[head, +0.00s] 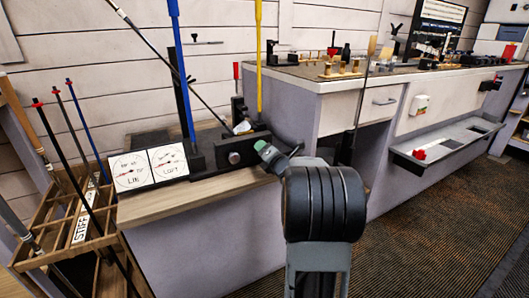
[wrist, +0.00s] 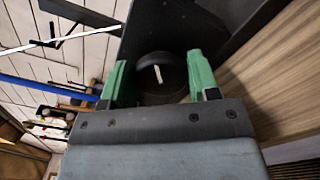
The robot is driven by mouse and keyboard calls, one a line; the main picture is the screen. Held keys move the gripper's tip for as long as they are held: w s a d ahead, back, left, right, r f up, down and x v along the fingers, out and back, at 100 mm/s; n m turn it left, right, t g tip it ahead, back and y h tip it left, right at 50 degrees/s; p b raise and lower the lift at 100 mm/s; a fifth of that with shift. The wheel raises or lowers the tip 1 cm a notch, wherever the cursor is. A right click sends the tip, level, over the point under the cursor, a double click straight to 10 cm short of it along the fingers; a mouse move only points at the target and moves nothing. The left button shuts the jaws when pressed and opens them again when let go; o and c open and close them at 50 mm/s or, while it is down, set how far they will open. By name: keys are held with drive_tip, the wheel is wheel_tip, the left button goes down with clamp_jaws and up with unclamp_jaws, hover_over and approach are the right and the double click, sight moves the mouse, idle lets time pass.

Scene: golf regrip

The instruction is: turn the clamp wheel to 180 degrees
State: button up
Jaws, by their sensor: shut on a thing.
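The clamp wheel (wrist: 174,78) is a dark round wheel with a short white mark on its face, seen between my fingers in the wrist view. The mark stands nearly upright in that picture, leaning slightly. My gripper (wrist: 160,82) has green fingers, one on each side of the wheel, and is shut on it. In the head view my gripper (head: 268,153) is at the right end of the black clamp block (head: 213,152). There my gripper and arm hide the wheel. A round grey knob (head: 234,157) shows on the block's front face.
Two white dial gauges, LIE (head: 130,171) and LOFT (head: 169,163), stand left of the block. A blue bar (head: 182,70) and a yellow bar (head: 258,60) rise near it. A wooden club rack (head: 68,240) is at left. A workbench (head: 335,78) stands at right; the floor there is open.

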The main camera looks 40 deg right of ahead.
drive_tip(key=m+p, duration=0.1)
drive_tip(key=m, duration=0.5)
drive_tip(key=m+p, duration=0.2)
drive_tip(key=m, duration=0.4)
drive_tip(key=shift+f+m, duration=0.15)
drive_tip(key=shift+m, duration=0.25)
drive_tip(key=m+p, duration=0.3)
drive_tip(key=m, duration=0.3)
drive_tip(key=shift+a+f, duration=0.1)
drive_tip(key=m+p, duration=0.3)
drive_tip(key=m, duration=0.3)
drive_tip(key=shift+a+f, duration=0.1)
drive_tip(key=shift+m, duration=0.3)
drive_tip(key=o, duration=0.9)
